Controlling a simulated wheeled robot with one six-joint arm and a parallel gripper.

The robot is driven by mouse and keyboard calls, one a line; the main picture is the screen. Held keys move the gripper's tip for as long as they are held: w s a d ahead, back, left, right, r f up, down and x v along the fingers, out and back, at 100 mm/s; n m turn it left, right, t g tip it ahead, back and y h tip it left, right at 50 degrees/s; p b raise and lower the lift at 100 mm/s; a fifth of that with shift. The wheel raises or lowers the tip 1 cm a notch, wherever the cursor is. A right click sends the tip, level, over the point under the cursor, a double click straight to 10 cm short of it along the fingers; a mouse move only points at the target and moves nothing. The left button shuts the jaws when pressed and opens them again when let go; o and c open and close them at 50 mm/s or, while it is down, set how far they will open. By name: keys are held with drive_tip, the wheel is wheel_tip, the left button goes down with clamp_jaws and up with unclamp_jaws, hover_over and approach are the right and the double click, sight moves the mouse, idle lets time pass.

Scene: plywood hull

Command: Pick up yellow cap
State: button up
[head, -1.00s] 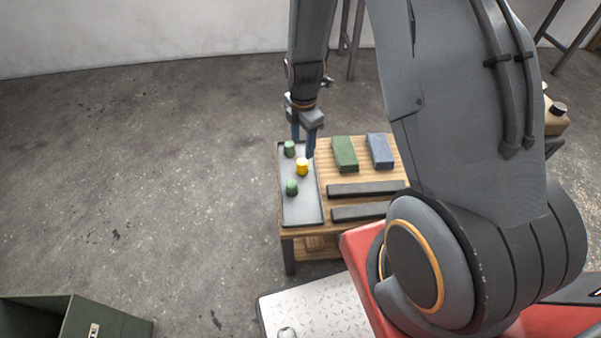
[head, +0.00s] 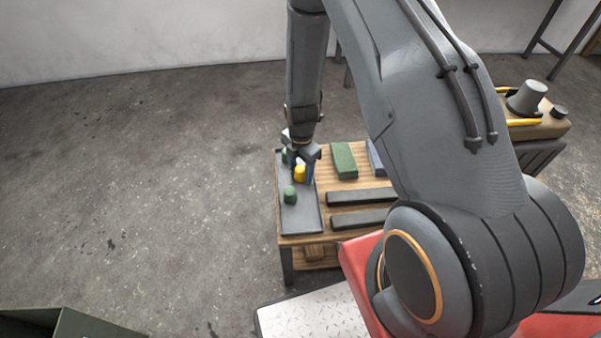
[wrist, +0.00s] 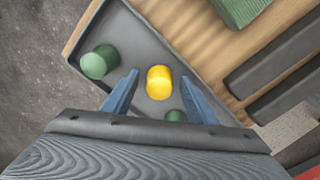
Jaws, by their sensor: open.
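The yellow cap (head: 300,173) stands on the grey tray (head: 302,220) between two green caps. It also shows in the wrist view (wrist: 159,82), between the two blue fingers of my gripper (wrist: 160,95). In the head view my gripper (head: 301,170) is open above the tray, its fingers on either side of the yellow cap. The nearer green cap (head: 290,194) stands in front of it. I cannot tell how far the fingertips are above the tray.
The tray lies on the left of a wooden table (head: 320,190). A green block (head: 344,160), a partly hidden blue block (head: 375,157) and two dark bars (head: 362,196) lie to its right. A green bin (head: 85,328) stands on the floor at the lower left.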

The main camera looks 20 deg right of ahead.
drive_tip(key=shift+c, duration=0.2)
drive_tip(key=c, duration=1.1)
drive_tip(key=shift+o, duration=0.2)
